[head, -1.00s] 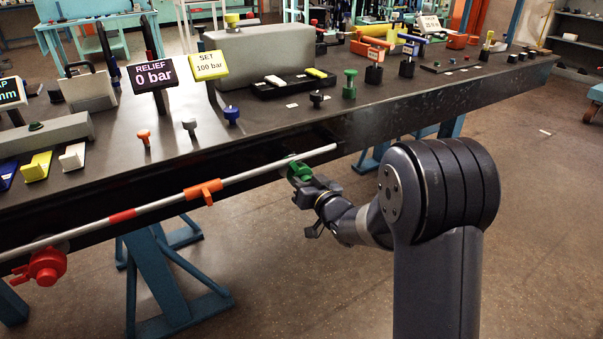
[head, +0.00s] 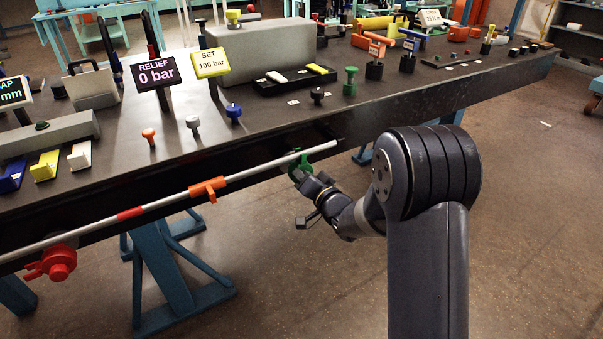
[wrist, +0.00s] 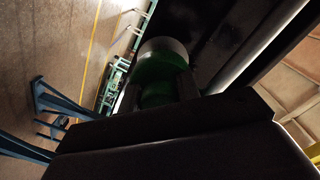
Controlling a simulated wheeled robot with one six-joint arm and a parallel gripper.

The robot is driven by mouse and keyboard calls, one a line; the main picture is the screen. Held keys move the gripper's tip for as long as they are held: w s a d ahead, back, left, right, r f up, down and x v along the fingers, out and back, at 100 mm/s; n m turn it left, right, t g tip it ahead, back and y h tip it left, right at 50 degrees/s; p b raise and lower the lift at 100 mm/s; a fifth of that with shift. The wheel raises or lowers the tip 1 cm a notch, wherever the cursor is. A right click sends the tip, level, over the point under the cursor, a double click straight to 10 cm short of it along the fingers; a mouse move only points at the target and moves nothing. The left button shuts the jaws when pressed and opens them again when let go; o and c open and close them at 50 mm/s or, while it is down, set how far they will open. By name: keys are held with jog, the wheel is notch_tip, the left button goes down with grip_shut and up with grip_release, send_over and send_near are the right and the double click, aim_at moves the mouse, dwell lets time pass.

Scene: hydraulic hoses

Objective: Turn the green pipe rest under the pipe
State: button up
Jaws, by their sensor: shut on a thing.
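The green pipe rest (head: 300,166) is at the right end of the silver pipe (head: 262,167), on the dark front side of the bench. Its upper part shows at the pipe, and my gripper hides its lower part. My gripper (head: 302,179) is shut on the green pipe rest from the lower right. In the wrist view the green rest (wrist: 157,82) sits between my dark fingers (wrist: 158,100), and the pale pipe (wrist: 255,45) runs diagonally beside it. Whether the rest touches the pipe is too small to tell.
An orange clip (head: 208,188), a red band (head: 130,213) and a red valve (head: 57,262) are along the pipe to the left. Bench top (head: 290,125) holds knobs and signs above. Blue trestle legs (head: 165,275) stand below. Floor to the right is open.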

jog(key=shift+w+r, duration=0.1)
jog(key=shift+r, duration=0.1)
jog(key=o, duration=1)
jog(key=shift+d+f, duration=0.1)
jog(key=shift+c, duration=0.2)
jog(key=p+v, duration=0.1)
jog(key=v, duration=0.9)
jog(key=shift+s+d, duration=0.2)
jog(key=shift+s, duration=0.15)
jog(key=b+x, duration=0.1)
jog(key=x, duration=0.9)
jog(key=shift+w+a+f, duration=0.1)
jog(key=shift+w+a, duration=0.2)
jog(key=shift+s+d, duration=0.1)
